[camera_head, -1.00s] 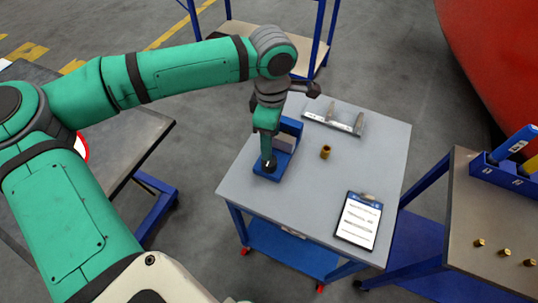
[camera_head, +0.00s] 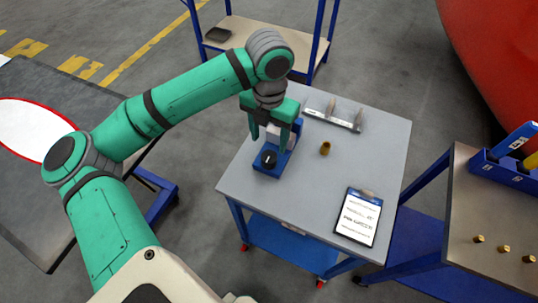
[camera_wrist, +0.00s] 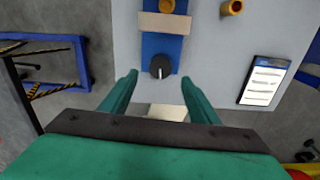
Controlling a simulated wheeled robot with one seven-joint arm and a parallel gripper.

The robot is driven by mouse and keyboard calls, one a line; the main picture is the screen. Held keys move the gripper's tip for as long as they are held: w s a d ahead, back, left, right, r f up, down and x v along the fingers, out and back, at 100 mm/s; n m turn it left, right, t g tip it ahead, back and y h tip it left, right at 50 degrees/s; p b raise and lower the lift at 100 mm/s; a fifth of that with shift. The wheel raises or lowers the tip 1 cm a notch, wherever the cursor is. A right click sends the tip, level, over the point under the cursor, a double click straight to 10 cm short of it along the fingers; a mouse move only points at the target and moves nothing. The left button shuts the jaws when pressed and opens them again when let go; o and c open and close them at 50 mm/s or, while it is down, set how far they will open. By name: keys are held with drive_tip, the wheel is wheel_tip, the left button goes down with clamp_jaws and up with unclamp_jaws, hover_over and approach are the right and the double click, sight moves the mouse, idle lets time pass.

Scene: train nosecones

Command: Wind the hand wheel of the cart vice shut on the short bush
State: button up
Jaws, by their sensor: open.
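The cart vice (camera_head: 272,157) is blue and sits at the left side of the grey-topped cart (camera_head: 230,183). Its dark round hand wheel (camera_head: 268,160) faces up with a pale line on it; the wheel also shows in the wrist view (camera_wrist: 160,66). A pale jaw block (camera_wrist: 164,23) lies across the vice. A brass bush (camera_wrist: 167,5) shows beyond this block, cut by the picture edge; whether the jaws touch it I cannot tell. My gripper (camera_head: 269,141) is open and empty, its fingers apart above the vice, with the wheel ahead between the fingertips in the wrist view.
Another brass bush (camera_head: 325,148) stands on the cart, right of the vice. A rack (camera_head: 332,121) is at the back and a clipboard (camera_head: 358,216) at the front right. A side table (camera_head: 470,205) holds several small brass pieces. The cart's middle front is clear.

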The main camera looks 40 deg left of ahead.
sight(269, 156)
wheel_tip(269, 156, down, 9)
drive_tip(key=shift+s+f, duration=0.1)
idle(0.3)
drive_tip(key=c, duration=1.1)
drive_tip(key=shift+o, duration=0.2)
